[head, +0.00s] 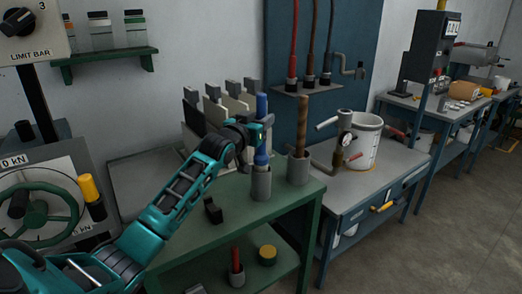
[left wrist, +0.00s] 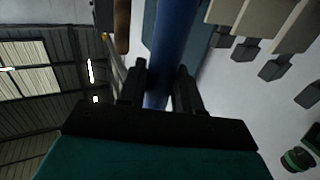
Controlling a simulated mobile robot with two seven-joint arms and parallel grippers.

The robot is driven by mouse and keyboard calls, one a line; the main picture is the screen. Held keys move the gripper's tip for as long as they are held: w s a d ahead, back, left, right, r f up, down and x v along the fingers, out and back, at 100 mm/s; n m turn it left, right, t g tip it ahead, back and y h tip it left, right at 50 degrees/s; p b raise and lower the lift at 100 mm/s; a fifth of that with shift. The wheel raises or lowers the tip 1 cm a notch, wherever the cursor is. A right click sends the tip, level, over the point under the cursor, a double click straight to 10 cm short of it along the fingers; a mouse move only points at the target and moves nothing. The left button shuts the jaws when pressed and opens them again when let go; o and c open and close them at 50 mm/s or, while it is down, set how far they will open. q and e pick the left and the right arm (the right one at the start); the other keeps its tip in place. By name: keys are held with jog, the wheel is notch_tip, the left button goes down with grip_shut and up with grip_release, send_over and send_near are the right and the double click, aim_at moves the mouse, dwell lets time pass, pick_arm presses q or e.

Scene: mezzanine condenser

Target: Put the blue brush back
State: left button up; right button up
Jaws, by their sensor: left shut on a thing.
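The blue brush (head: 262,107) is upright in the head view, above the green bench. My left gripper (head: 258,133) is shut on its handle. The brush also shows in the left wrist view (left wrist: 172,50), running between the two fingers (left wrist: 158,88). Below the gripper, the brush's lower end meets the mouth of a grey cylindrical holder (head: 261,184); I cannot tell whether it is inside the holder or just over it. A second grey holder (head: 299,170) stands to the right with a brown wooden handle (head: 302,118) upright in it. My right gripper is not in view.
The green bench (head: 225,232) carries a small black block (head: 213,210) left of the holders. Grey and black levers (head: 235,100) stand behind the gripper.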

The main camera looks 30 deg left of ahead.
aim_at(261, 154)
pick_arm(q)
notch_tip(261, 154, down, 8)
jog(key=shift+r+b, duration=0.1)
jog(key=shift+b, duration=0.2)
jog(key=o, duration=1)
jog(key=shift+o, duration=0.2)
jog(key=s+d, duration=0.1)
jog(key=s, duration=1.1)
jog(key=s+d+f+m+g+h, duration=0.1)
jog(key=s+d+f+g, duration=0.1)
jog(key=s+d+f, duration=0.45)
jog(key=s+d+f+m+g+h, duration=0.1)
jog(key=d+f, duration=0.2)
jog(key=f, duration=0.6)
jog(key=s+d+f+m+g+h, duration=0.1)
jog(key=s+d+f+g, duration=0.3)
jog(key=s+d+f, duration=0.6)
jog(key=s+d, duration=0.2)
jog(key=s, duration=0.2)
jog(key=shift+f+p, duration=0.2)
jog(key=shift+p, duration=0.15)
